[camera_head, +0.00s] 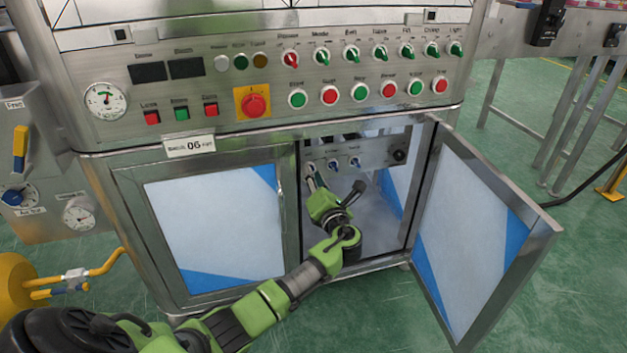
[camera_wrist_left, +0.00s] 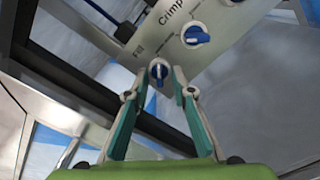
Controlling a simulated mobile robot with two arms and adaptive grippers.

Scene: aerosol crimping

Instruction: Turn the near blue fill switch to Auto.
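The fill switch (camera_wrist_left: 158,72) is a small round blue knob with a pale handle line, beside the "Fill" label on the inner panel in the left wrist view. My left gripper (camera_wrist_left: 161,78) has its two green-and-grey fingers spread, one tip on each side of this knob. I cannot tell whether the tips touch it. The position the knob points to is too small to read. In the head view my left gripper (camera_head: 311,179) reaches into the open cabinet and covers most of the fill switch. My right gripper is not in view.
The crimp switch (camera_wrist_left: 195,35), also blue, sits close to the right of the fill switch. Another blue switch (camera_head: 355,162) is further right on the inner panel (camera_head: 378,154). The open cabinet door (camera_head: 480,235) stands right of my arm; the closed door (camera_head: 215,225) is left.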

